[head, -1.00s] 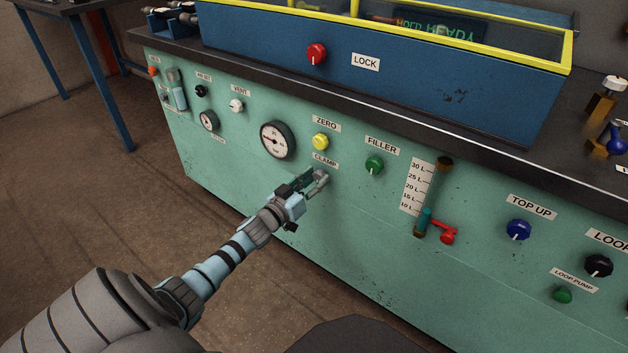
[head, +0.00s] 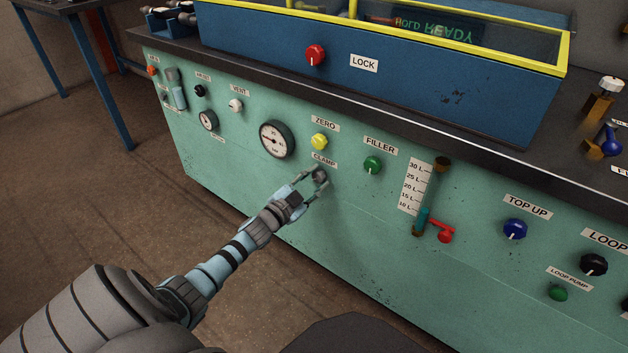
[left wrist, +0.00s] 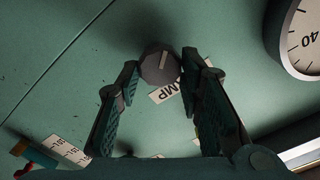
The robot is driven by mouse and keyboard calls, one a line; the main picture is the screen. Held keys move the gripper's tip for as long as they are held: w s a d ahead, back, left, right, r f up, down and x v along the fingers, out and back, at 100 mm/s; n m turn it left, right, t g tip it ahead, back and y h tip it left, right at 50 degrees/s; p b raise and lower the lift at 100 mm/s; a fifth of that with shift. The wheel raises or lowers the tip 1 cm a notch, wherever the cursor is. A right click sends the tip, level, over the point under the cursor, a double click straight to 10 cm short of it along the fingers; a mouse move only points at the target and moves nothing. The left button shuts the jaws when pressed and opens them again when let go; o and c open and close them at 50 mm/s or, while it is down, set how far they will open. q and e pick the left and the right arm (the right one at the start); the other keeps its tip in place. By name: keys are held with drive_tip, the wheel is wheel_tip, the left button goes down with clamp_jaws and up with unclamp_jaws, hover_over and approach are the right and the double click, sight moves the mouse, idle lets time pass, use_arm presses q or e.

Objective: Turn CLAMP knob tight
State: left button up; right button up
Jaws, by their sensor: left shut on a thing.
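The CLAMP knob (head: 320,175) is a dark grey round knob on the green panel, just below its CLAMP label (head: 324,160). It also shows in the left wrist view (left wrist: 158,64), with a pale pointer line on its face. My left gripper (head: 318,181) reaches it from the lower left, with one finger on each side of the knob. In the left wrist view the two fingers (left wrist: 161,68) flank the knob and are shut on it; the label is partly covered by a finger. My right gripper is out of view.
A yellow ZERO button (head: 319,142) sits just above, a pressure gauge (head: 277,139) to the left and a green FILLER knob (head: 372,165) to the right. A red valve handle (head: 442,234) juts out farther right. The panel below the CLAMP knob is clear.

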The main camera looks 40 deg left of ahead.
use_arm(q)
drive_tip(key=m, duration=0.2)
drive_tip(key=shift+f+m, duration=0.1)
drive_tip(key=shift+m, duration=1.1)
drive_tip(key=shift+f+m+b, duration=0.1)
drive_tip(key=shift+m+b, duration=0.4)
drive_tip(key=shift+m, duration=1.1)
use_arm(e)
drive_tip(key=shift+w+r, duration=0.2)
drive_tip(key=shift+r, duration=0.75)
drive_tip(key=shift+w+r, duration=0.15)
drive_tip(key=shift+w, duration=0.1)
use_arm(q)
drive_tip(key=o, duration=1.1)
drive_tip(key=shift+o, duration=0.3)
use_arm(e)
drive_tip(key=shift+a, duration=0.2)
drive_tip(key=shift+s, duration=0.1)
